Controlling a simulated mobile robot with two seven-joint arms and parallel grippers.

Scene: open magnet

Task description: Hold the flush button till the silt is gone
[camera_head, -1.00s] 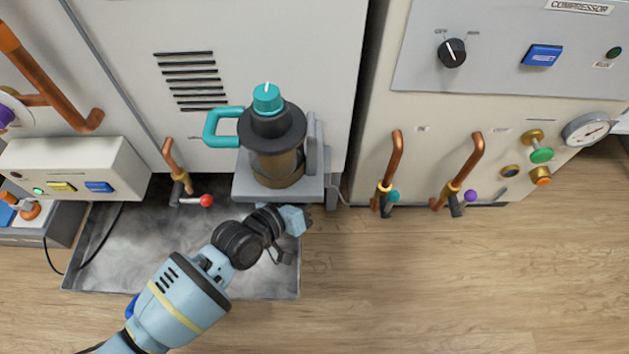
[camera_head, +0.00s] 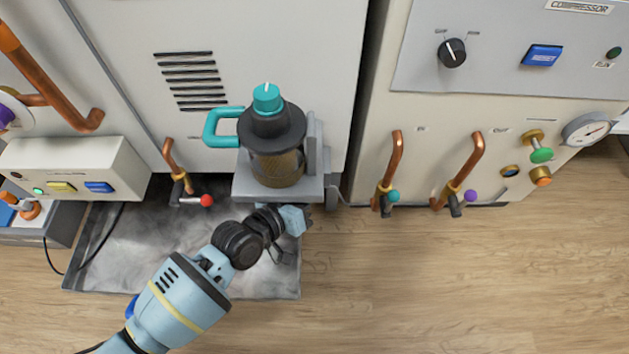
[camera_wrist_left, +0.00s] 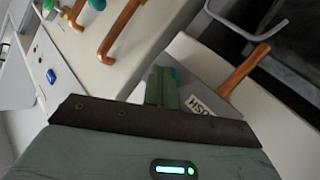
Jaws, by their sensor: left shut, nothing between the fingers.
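A filter unit with a dark cap, teal knob and teal handle stands on a grey bracket (camera_head: 245,188). Its see-through bowl (camera_head: 277,170) is brown and murky, with a mesh faintly visible inside. My left gripper (camera_head: 307,214) is at the bracket's lower right edge. In the left wrist view the shut fingers (camera_wrist_left: 163,88) point at a grey plate with a partly covered label (camera_wrist_left: 203,106), of which "HSU" shows upside down. The flush button itself is hidden, so I cannot tell whether it is pressed. My right gripper is not in view.
A grey tray (camera_head: 85,272) with cloudy liquid lies under the bracket and my arm. A red-tipped valve lever (camera_head: 206,200) is left of the bracket. Copper pipes with teal and purple valves (camera_head: 470,195) are at right. The floor at right is clear.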

